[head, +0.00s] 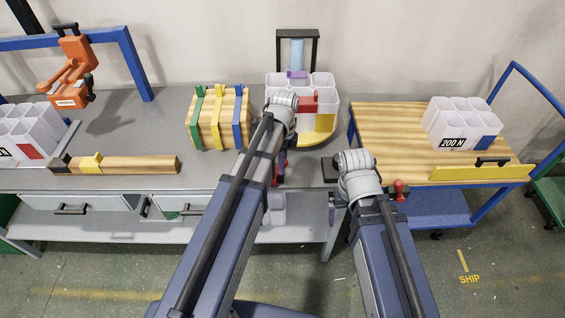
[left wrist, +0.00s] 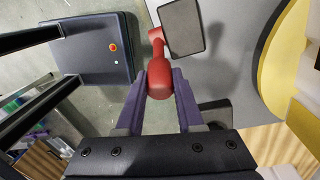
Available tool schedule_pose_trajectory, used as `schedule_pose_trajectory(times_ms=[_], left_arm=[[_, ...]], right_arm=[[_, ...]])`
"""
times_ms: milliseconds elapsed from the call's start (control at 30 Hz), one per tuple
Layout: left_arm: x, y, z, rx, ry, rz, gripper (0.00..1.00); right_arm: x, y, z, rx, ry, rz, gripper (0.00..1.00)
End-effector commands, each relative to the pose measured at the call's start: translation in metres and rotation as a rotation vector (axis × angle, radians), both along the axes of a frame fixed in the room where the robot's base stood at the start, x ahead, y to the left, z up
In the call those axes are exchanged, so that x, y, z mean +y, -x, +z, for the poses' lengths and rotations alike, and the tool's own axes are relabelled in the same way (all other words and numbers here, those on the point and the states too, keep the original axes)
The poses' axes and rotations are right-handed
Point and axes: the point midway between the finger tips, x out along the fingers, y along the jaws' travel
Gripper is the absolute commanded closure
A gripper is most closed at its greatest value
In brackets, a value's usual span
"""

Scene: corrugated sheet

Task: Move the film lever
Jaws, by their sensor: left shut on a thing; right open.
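The film lever (left wrist: 159,78) is a short red handle with a rounded knob, joined to a dark grey plate (left wrist: 183,27) in the left wrist view. My left gripper (left wrist: 160,90) has its two purple fingers shut on the knob, one on each side. In the head view, my left arm hides most of this lever, near the grey bench's front edge. My right gripper (head: 334,210) hangs in front of the bench, mostly hidden behind its own wrist. A purple finger shows; it is open and apart from the lever.
A yellow round base (head: 318,137) with white bins (head: 328,92) stands beyond the lever. A strapped wooden block (head: 215,135) is to its left. A wood-topped cart (head: 390,130) is at right; a red knob (head: 399,188) shows near its front.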

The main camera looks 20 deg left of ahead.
Motion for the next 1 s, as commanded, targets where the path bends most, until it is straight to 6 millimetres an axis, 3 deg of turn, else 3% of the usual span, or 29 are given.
schedule_pose_trajectory(times_ms=[67,1000], left_arm=[[0.0,0.0,0.0,0.0,0.0,0.0,1.0],[0.0,0.0,-0.0001,0.0,0.0,0.0,1.0]], right_arm=[[0.0,0.0,0.0,0.0,0.0,0.0,0.01],[0.0,0.0,-0.0001,0.0,0.0,0.0,0.01]])
